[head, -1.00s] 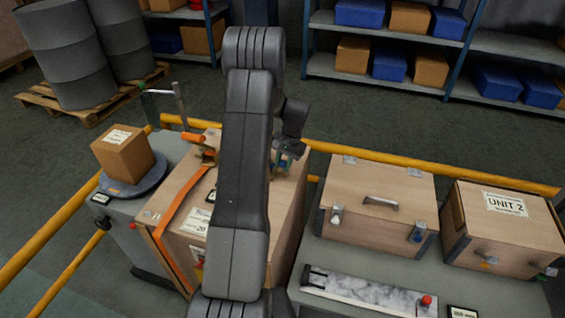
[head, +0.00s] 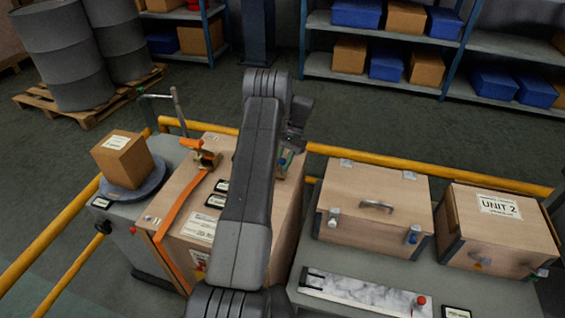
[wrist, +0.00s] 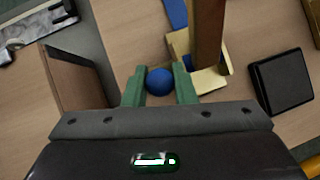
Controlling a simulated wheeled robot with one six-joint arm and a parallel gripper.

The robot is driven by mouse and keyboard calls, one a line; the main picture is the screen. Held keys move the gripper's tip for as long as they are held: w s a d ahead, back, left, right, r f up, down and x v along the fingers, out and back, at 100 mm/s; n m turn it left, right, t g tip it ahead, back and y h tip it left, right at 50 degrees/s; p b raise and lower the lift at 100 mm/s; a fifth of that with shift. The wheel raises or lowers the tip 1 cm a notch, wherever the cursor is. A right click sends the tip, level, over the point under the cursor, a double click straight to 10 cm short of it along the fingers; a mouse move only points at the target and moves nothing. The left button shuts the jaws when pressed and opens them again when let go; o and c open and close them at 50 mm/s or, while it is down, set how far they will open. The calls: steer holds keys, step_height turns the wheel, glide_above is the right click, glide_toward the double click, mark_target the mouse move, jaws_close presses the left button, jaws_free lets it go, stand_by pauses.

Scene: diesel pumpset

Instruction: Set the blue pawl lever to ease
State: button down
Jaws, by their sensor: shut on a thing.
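The blue pawl lever shows in the wrist view as a round blue knob (wrist: 159,82) between my gripper's (wrist: 159,74) two green fingers. The fingers are shut on it. Just beyond the knob is a brass-coloured bracket (wrist: 208,79) with a brown upright bar (wrist: 208,35). A blue strip (wrist: 176,14) lies beyond them; I cannot tell whether it joins the knob. In the head view my gripper is at the right rear of the large wooden crate (head: 180,235), partly behind my arm. A bit of blue (head: 283,161) shows there. The lever's setting cannot be read.
An orange strap (head: 178,210) with a brass buckle (head: 207,160) crosses the crate's left side. In the wrist view a black plate (wrist: 281,82) lies right of the bracket. Two latched wooden cases (head: 375,205) (head: 500,228) stand right. A yellow rail (head: 430,172) runs behind.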

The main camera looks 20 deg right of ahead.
steer(key=c, duration=1.2)
jaws_free()
steer(key=p+v, duration=0.5)
steer(key=v, duration=0.8)
steer(key=shift+d+r, duration=0.2)
steer(key=shift+r, duration=0.15)
steer(key=shift+w, duration=0.1)
steer(key=shift+f, duration=0.2)
